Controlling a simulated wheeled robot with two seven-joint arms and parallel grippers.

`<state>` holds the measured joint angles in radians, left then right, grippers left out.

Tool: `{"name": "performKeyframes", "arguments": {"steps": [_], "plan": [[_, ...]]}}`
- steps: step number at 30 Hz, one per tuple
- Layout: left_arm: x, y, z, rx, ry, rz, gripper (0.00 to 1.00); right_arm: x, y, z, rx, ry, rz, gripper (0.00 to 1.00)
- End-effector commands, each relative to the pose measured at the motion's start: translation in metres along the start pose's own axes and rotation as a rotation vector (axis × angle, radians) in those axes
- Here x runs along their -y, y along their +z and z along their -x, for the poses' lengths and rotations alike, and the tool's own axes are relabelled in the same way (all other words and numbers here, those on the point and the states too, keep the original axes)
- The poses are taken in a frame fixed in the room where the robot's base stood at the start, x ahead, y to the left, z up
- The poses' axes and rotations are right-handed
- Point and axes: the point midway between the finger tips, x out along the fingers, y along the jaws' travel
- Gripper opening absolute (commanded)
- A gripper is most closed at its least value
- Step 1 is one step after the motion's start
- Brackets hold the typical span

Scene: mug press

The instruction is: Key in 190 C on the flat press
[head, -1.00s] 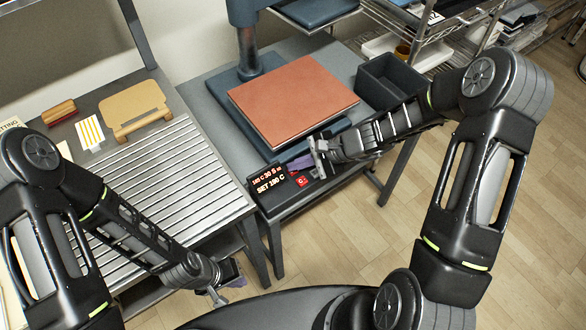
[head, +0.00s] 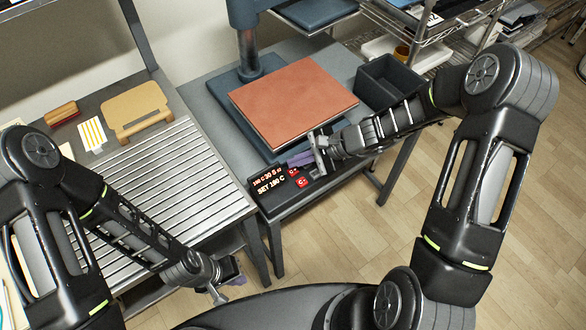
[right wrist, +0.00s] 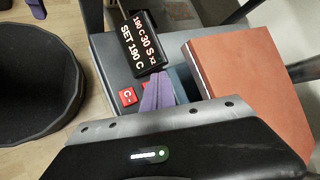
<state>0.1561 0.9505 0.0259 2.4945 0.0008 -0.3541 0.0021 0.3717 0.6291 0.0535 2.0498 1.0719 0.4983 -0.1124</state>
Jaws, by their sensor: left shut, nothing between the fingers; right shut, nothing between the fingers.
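The flat press, with its orange-brown pad (head: 290,95), stands on a grey table. Its control box (head: 330,190) at the front has a black display (head: 270,181), also in the right wrist view (right wrist: 140,42). There the lower line reads SET 190 C and the upper line appears to read 190 C 30 S. A red C- key (head: 302,182) shows clear, also in the right wrist view (right wrist: 128,96). A second red key (head: 293,172) is just past my right fingertips. My right gripper (head: 291,162) is shut, empty, above the box. My left gripper (head: 238,281) is shut, empty, low front.
A ribbed metal table (head: 170,175) stands left, with a tan board (head: 135,112), a striped card (head: 91,134) and a red-brown block (head: 61,113). A dark open bin (head: 388,82) is right of the press. Wire shelving stands behind it.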

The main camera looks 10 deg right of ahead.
Motion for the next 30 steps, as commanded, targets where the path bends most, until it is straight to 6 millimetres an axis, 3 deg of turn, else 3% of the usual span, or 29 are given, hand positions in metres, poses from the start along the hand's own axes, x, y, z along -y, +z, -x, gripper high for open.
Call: {"name": "performKeyframes", "arguments": {"steps": [12, 30], "plan": [[-0.011, 0.000, 0.028, 0.000, 0.000, 0.000, 0.00, 0.021, 0.022, 0.029, 0.001, 0.000, 0.000, 0.00], [-0.011, 0.000, 0.028, 0.000, 0.000, 0.000, 0.00, 0.022, 0.022, 0.030, 0.000, 0.000, 0.000, 0.00]]}}
